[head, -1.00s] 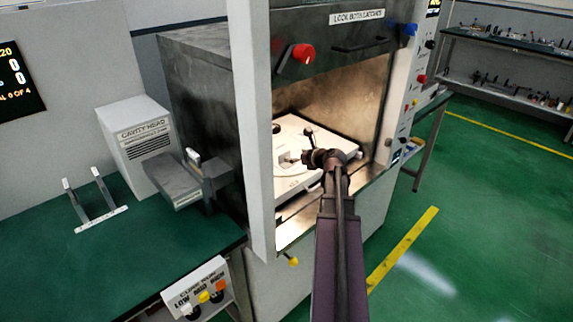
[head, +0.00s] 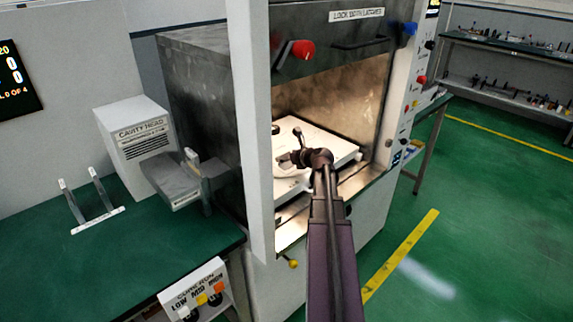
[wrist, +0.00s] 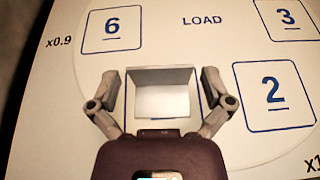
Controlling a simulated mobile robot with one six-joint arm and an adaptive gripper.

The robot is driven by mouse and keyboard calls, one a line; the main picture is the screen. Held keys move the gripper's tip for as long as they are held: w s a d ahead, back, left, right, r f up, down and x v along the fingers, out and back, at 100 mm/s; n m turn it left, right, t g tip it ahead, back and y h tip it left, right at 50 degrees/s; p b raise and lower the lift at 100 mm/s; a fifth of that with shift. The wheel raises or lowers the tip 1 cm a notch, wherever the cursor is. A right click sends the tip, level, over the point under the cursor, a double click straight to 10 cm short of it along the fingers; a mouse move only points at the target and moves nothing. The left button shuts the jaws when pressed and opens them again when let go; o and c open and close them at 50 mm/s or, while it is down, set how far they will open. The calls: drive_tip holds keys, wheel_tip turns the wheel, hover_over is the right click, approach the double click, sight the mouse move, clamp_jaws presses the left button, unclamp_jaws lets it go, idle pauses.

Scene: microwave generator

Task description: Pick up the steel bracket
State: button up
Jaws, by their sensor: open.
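The steel bracket (wrist: 162,92) is a pale grey, L-shaped piece in the wrist view. It sits on a blue-outlined square of the white board, partly covering the outline. My gripper (wrist: 161,80) is open, with one finger on each side of the bracket. Small gaps show between the fingers and the bracket. In the head view my gripper (head: 286,159) is inside the open chamber, over the white board (head: 335,148). The bracket cannot be made out there behind the gripper.
The board has numbered squares, including 6 (wrist: 111,28), 3 (wrist: 288,18) and 2 (wrist: 274,92); those seen are empty. The chamber's white left post (head: 252,130) stands close to my arm.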

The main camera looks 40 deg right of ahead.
drive_tip(key=shift+w+f, duration=0.3)
drive_tip(key=shift+w, duration=0.35)
drive_tip(key=shift+c, duration=0.2)
drive_tip(key=c, duration=0.9)
